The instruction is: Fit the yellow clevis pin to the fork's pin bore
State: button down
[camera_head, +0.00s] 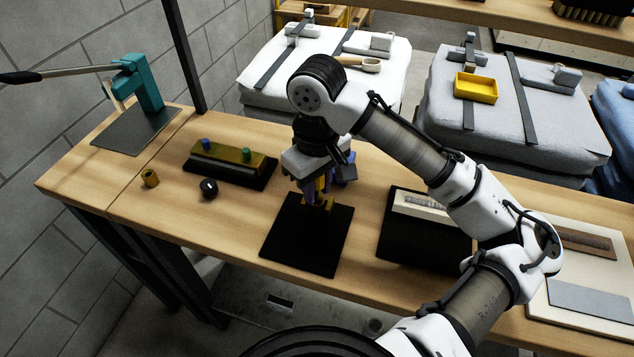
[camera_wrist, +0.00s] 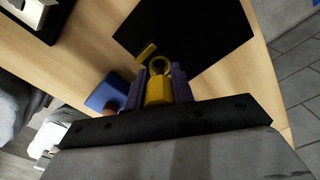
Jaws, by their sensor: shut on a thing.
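My gripper (camera_head: 319,198) points down over a black mat (camera_head: 285,243) on the wooden bench. In the wrist view its two purple-blue fingers (camera_wrist: 160,90) are shut on a yellow piece (camera_wrist: 157,92), which I take to be the clevis pin. A yellow ring (camera_wrist: 160,66) shows just beyond the fingertips, and a small yellow bar (camera_wrist: 146,50) shows beside it over the mat. In the head view, yellow also shows low under the fingers. I cannot tell which yellow part is the fork, or whether the pin is in its bore; the fingers hide that.
Left on the bench are a block with blue and green pegs (camera_head: 225,158), a brass bushing (camera_head: 150,178), a black knob (camera_head: 209,188) and a teal press (camera_head: 145,80).

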jog(key=shift+f, duration=0.1)
jog(key=shift+f+b, duration=0.4)
jog(key=shift+f, duration=0.05)
jog(key=c, duration=1.1)
grip_release()
jog(key=shift+r, duration=0.15)
notch_tip(320, 180, up, 14)
jog(key=shift+f, duration=0.15)
